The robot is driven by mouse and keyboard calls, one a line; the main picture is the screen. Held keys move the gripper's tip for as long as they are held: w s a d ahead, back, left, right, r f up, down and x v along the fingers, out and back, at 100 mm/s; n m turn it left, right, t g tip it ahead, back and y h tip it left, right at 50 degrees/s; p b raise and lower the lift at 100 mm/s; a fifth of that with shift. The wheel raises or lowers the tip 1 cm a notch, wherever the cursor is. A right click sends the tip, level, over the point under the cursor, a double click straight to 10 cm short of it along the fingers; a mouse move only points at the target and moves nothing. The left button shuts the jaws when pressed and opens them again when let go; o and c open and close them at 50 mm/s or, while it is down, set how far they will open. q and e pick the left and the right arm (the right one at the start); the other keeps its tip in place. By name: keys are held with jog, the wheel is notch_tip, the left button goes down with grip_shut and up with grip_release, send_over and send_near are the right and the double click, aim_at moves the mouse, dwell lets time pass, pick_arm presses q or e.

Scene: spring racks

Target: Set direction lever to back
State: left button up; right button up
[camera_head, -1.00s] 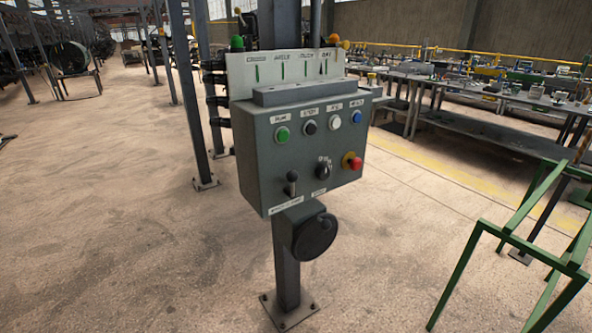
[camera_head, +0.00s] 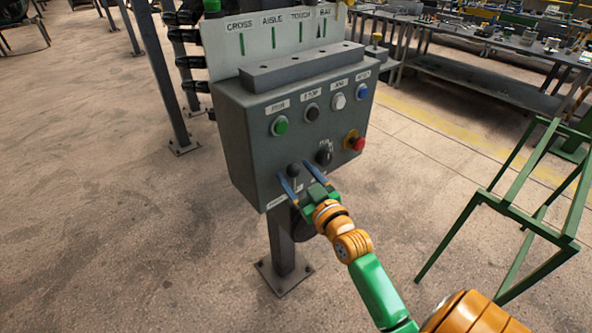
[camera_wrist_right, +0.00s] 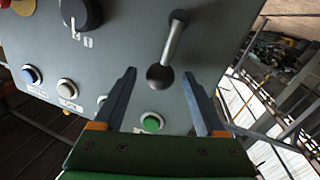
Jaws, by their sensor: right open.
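The direction lever (camera_head: 293,172) is a small stick with a dark ball knob, low on the front of the grey control box (camera_head: 240,150). In the right wrist view the lever's ball (camera_wrist_right: 159,76) and metal stem show between and just beyond the fingertips. My right gripper (camera_head: 296,174) is open, with its two blue fingers on either side of the lever and nothing clamped. In the right wrist view the right gripper (camera_wrist_right: 160,85) shows clear gaps between each finger and the ball. The lever's label is partly hidden by the gripper. My left gripper is not in view.
Close by on the box are a black rotary knob (camera_head: 323,155), a red mushroom button (camera_head: 357,144) and a green button (camera_head: 280,126). A green metal frame (camera_head: 520,220) stands at the right. Open floor lies to the left.

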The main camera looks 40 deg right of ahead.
jog(key=shift+w, duration=0.25)
jog(key=shift+s, duration=0.15)
jog(key=c, duration=0.3)
grip_shut()
dwell(0.8)
